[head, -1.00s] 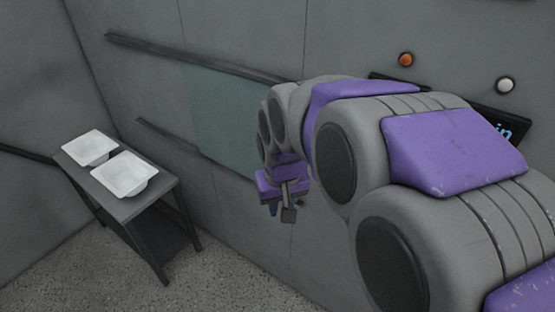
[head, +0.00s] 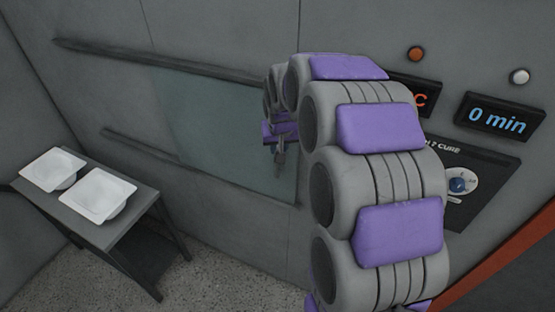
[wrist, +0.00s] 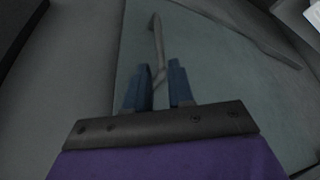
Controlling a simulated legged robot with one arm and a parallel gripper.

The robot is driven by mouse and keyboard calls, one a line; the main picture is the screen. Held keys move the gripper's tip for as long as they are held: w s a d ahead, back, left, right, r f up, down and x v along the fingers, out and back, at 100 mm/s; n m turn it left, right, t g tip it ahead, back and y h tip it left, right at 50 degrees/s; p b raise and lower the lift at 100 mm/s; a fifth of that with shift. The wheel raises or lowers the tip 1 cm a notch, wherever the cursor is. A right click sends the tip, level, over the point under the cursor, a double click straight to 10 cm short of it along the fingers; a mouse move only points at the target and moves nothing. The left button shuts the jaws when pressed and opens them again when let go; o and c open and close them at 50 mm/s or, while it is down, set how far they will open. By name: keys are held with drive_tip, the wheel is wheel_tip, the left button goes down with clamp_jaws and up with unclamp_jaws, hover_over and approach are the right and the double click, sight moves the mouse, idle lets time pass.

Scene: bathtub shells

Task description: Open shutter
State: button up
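The shutter (head: 205,120) is a flat grey-green translucent panel on the grey wall, between an upper and a lower dark rail. My gripper (head: 279,163) is at the panel's right end, close to the wall. In the wrist view my gripper (wrist: 160,78) has two blue fingers standing apart, with the panel (wrist: 225,85) behind them. A thin grey bar (wrist: 157,42), which looks like a handle, rises from between the fingertips. I cannot tell whether either finger touches it. My arm hides part of the panel's upper right area.
A dark side table (head: 110,235) with two white trays (head: 97,195) stands at the lower left. To the right are a blue "0 min" display (head: 497,117), a dial panel (head: 462,185), and orange and white buttons (head: 415,54). Speckled floor is clear below the shutter.

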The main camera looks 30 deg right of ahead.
hover_over(277, 175)
drive_tip(key=a, duration=0.1)
wheel_tip(277, 175, down, 5)
drive_tip(key=f, duration=0.1)
drive_tip(key=d+f, duration=0.1)
drive_tip(key=f, duration=0.1)
drive_tip(key=shift+w+d+f+b, duration=0.2)
drive_tip(key=shift+w+d+b, duration=0.1)
drive_tip(key=shift+a, duration=0.3)
clamp_jaws()
